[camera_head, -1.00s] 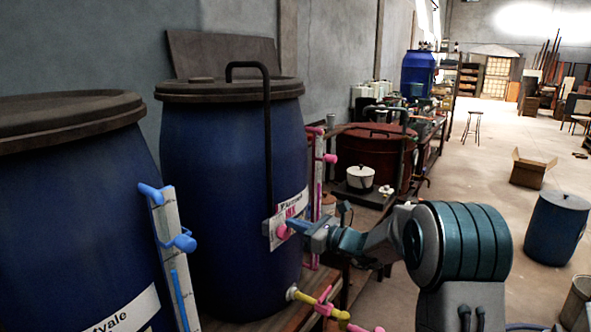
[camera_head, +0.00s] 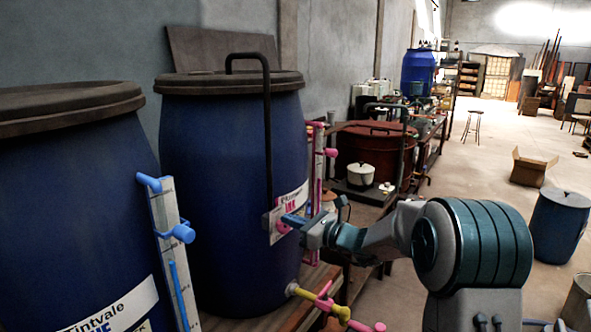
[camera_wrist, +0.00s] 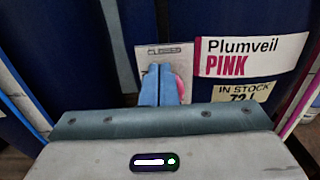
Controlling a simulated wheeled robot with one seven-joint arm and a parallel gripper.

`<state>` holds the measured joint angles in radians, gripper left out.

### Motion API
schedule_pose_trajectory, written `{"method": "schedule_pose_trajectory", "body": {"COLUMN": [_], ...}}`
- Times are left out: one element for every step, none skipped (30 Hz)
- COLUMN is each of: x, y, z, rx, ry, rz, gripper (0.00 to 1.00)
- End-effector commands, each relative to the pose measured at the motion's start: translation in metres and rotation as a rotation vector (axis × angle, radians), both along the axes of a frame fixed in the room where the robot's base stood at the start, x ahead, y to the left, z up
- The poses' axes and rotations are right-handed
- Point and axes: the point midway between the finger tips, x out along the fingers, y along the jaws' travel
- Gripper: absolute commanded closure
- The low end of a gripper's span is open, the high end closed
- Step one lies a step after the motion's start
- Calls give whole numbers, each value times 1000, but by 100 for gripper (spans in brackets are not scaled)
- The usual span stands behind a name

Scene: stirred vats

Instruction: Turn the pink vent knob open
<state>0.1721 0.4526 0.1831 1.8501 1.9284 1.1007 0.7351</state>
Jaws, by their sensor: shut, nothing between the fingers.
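The pink vent knob (camera_head: 281,228) sits on a pale plate (camera_head: 266,224) on the front of the second blue vat (camera_head: 215,180), at the foot of a dark bent pipe. In the wrist view the pink knob (camera_wrist: 181,88) shows only as a sliver right of the fingers, on the pale plate (camera_wrist: 170,52). My gripper (camera_head: 287,219) is shut and empty, with its blue fingers in front of the knob. In the wrist view the fingertips (camera_wrist: 162,70) overlap the plate and hide most of the knob. I cannot tell whether they touch it.
A "Plumveil PINK" label (camera_wrist: 250,52) is right of the plate. Another blue vat (camera_head: 70,210) with a blue-fitted gauge (camera_head: 172,245) stands at left. A yellow outlet pipe with a pink valve (camera_head: 323,300) juts out below my gripper. The floor at right is mostly open.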

Motion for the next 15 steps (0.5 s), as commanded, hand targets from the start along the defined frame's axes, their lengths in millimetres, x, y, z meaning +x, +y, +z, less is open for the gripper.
{"method": "schedule_pose_trajectory", "body": {"x": [-1, -2, -2, -3, -3, -4, -4, -5, -5, -6, -6, -6, -6, -7, -7], "y": [0, 1, 1, 1, 2, 2, 2, 3, 3, 3, 3, 3, 4, 4, 4], "z": [-4, -4, -4, -5, -5, -5, -5, -5, -5, -5, -5, -5, -6, -5, -5], "rx": [-2, -2, -2, -2, -2, -2, -2, -2, -2, -2, -2, -2, -2, -3, -3], "ry": [4, 4, 4, 4, 4, 4, 4, 4, 4, 4, 4, 4, 5, 5, 5], "rz": [-1, -1, -1, -2, -2, -2, -2, -2, -2, -2, -2, -2, -2, -2, -2], "gripper": [100, 100, 100, 100, 100, 100, 100, 100, 100, 100, 100, 100, 100, 100, 100]}}
